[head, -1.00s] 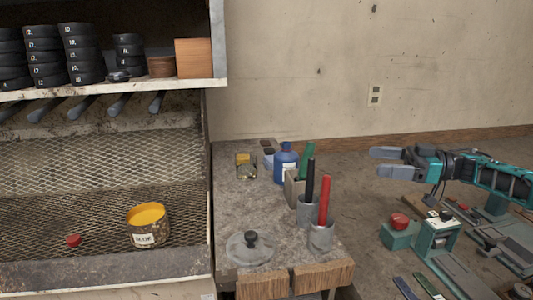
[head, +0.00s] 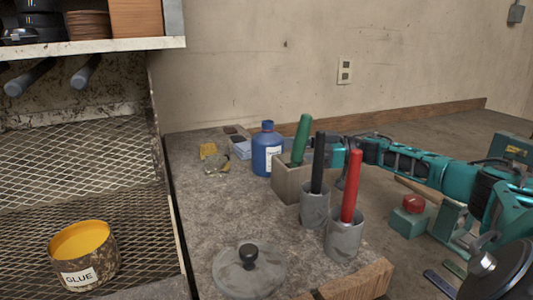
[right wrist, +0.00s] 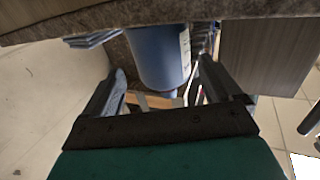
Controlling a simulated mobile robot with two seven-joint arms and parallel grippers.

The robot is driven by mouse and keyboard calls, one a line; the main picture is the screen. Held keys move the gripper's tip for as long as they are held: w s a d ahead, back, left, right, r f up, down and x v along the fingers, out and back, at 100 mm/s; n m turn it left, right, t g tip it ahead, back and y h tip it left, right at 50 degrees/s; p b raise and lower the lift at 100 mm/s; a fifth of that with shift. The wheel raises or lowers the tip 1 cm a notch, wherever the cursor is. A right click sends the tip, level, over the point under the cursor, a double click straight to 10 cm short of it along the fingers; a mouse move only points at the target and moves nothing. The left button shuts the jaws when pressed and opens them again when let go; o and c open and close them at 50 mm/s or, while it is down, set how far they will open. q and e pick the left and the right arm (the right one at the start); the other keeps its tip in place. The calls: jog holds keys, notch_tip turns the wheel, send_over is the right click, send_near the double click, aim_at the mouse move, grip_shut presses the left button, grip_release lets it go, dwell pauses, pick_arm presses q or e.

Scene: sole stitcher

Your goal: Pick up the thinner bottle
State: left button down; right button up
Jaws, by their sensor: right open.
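The thinner bottle, blue with a white label (head: 266,152), stands upright on the stone-topped bench, near its back edge. My right gripper (head: 318,152) comes in from the right, close to the bottle; its fingers are partly hidden behind the green handle and the black handle. In the right wrist view, the bottle (right wrist: 158,50) appears between and just beyond the two open fingers (right wrist: 162,72), and no grip on it shows. My left gripper is not in view.
A grey box with a green handle (head: 302,138) stands beside the bottle. Grey cups hold a black handle (head: 318,165) and a red handle (head: 351,185). A round lid (head: 248,270) lies in front. A glue can (head: 84,258) sits on the mesh shelf at left.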

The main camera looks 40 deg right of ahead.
aim_at(268, 149)
jog(key=x, duration=0.6)
jog(key=shift+w+a+r, duration=0.1)
jog(key=shift+a+r, duration=0.1)
jog(key=shift+a, duration=0.1)
jog(key=c, duration=0.8)
